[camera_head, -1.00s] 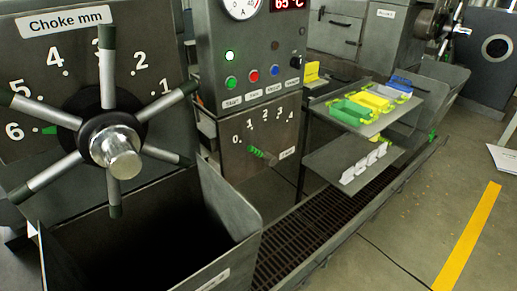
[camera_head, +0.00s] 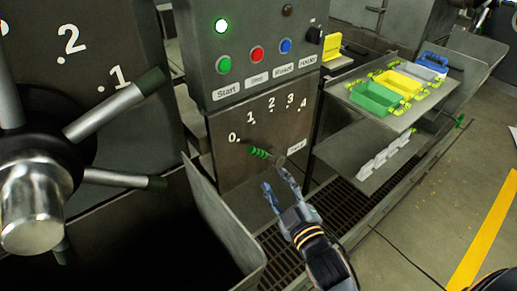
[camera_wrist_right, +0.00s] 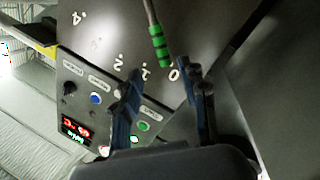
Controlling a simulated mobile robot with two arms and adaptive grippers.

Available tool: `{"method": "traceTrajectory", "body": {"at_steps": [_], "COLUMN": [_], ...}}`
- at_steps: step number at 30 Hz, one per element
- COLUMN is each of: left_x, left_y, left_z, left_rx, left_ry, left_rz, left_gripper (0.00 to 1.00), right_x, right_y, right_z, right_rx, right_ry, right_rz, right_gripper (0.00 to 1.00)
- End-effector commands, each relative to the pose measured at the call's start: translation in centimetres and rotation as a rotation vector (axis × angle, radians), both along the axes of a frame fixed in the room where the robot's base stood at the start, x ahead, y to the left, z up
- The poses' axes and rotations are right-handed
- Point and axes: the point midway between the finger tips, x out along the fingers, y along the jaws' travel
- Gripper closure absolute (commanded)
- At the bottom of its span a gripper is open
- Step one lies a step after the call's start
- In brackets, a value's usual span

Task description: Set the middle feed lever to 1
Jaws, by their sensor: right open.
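The feed lever (camera_head: 260,153) has a green ribbed grip and sits on a dark panel (camera_head: 235,170) marked 0 to 4. In the head view its grip points left and slightly up from its pivot, towards the 0 side. My right gripper (camera_head: 274,180) is open and empty, just below and right of the grip. In the right wrist view the lever's green grip (camera_wrist_right: 158,42) lies ahead of the two fingers (camera_wrist_right: 162,85), between their lines, with 0 and 1 near its tip. No contact shows. My left gripper is out of view.
A large spoked choke wheel (camera_head: 40,190) stands at left, above an open dark bin (camera_head: 196,195). Start, stop and other buttons (camera_head: 257,55) sit above the lever panel. A shelf with green, yellow and blue trays (camera_head: 376,97) stands at right, beside a floor grate (camera_head: 345,205).

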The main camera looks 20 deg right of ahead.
Motion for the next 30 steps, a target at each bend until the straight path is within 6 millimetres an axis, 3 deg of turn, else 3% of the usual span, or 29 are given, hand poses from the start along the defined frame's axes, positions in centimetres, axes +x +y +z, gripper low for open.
{"method": "traceTrajectory", "body": {"at_steps": [6, 15, 21, 30], "left_x": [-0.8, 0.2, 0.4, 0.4], "left_y": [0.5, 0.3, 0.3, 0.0], "left_z": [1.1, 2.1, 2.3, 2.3], "left_rx": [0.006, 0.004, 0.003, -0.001], "left_ry": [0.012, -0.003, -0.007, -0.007], "left_rz": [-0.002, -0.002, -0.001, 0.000], "left_gripper": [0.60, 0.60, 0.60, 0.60], "right_x": [4.8, 10.2, 11.8, 12.0], "right_y": [0.4, 0.8, 0.9, 0.9], "right_z": [0.4, 0.2, 0.1, 0.0], "right_rx": [0.002, 0.002, 0.003, 0.003], "right_ry": [-0.002, 0.000, 0.000, 0.001], "right_rz": [-0.001, 0.000, 0.000, -0.001], "right_gripper": [0.57, 0.57, 0.57, 0.57]}}
